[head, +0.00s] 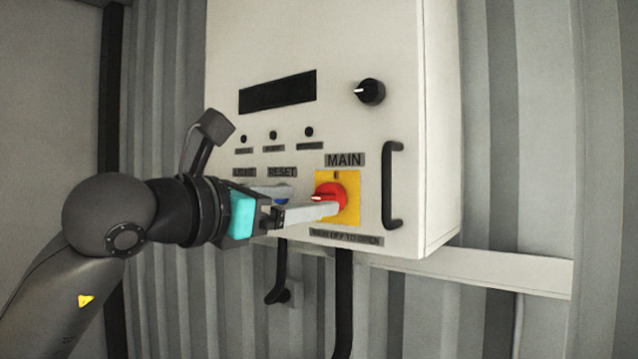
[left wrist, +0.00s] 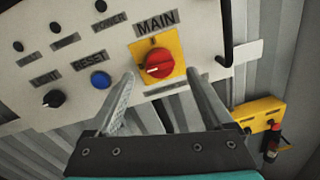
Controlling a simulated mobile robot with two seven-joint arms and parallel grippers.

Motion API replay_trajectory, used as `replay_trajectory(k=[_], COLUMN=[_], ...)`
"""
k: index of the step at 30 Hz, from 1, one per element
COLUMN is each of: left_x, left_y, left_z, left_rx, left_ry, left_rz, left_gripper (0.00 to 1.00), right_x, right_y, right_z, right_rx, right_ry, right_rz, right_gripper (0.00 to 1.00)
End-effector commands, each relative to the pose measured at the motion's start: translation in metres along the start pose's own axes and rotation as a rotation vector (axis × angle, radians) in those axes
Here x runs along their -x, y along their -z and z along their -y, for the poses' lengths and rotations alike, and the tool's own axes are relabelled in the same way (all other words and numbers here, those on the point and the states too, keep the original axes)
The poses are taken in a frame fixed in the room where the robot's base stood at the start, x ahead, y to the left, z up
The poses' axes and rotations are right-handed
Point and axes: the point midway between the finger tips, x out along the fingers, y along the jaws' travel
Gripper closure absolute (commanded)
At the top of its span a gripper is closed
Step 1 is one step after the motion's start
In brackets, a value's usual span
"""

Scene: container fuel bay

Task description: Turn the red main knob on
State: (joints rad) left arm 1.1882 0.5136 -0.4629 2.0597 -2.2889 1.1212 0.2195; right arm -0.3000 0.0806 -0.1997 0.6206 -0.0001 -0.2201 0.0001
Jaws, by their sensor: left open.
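The red main knob (head: 332,190) sits on a yellow square plate (head: 351,186) below the MAIN label on the white cabinet front. Its white pointer line points left in the head view. In the left wrist view the red knob (left wrist: 159,62) is just ahead of the fingertips, between their lines. My left gripper (head: 314,201) is open, its fingers reaching toward the knob from the left. The near finger overlaps the lower edge of the knob in the head view; I cannot tell whether it touches. My right gripper is not in view.
The blue reset button (left wrist: 100,80) and a black knob (left wrist: 54,98) are left of the plate. A black door handle (head: 392,187) stands at its right, and another black knob (head: 370,91) above. A yellow box (left wrist: 258,113) with a red item is low right in the wrist view.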

Motion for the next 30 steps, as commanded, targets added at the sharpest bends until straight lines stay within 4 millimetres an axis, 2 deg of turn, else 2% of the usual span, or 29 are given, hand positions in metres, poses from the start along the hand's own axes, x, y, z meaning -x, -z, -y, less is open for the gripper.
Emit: replay_trajectory(k=[3, 7, 12, 19, 30], left_x=[-0.021, -0.036, -0.043, -0.044, -0.044], left_y=[-0.002, -0.001, 0.0, 0.001, 0.0], left_z=[0.0, -0.001, 0.0, 0.0, 0.0], left_rx=[0.002, 0.001, 0.0, 0.0, 0.0], left_ry=[0.001, 0.001, 0.001, 0.0, 0.0], left_rz=[-0.003, -0.001, 0.0, 0.0, 0.0], left_gripper=[0.15, 0.15, 0.15, 0.15, 0.56], right_x=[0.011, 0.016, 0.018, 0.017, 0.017], right_y=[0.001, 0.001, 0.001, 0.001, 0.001], right_z=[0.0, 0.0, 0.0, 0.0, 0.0], right_rx=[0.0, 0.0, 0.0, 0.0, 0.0], right_ry=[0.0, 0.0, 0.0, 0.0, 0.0], right_rz=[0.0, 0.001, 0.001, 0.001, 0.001], right_gripper=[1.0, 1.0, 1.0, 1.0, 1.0])
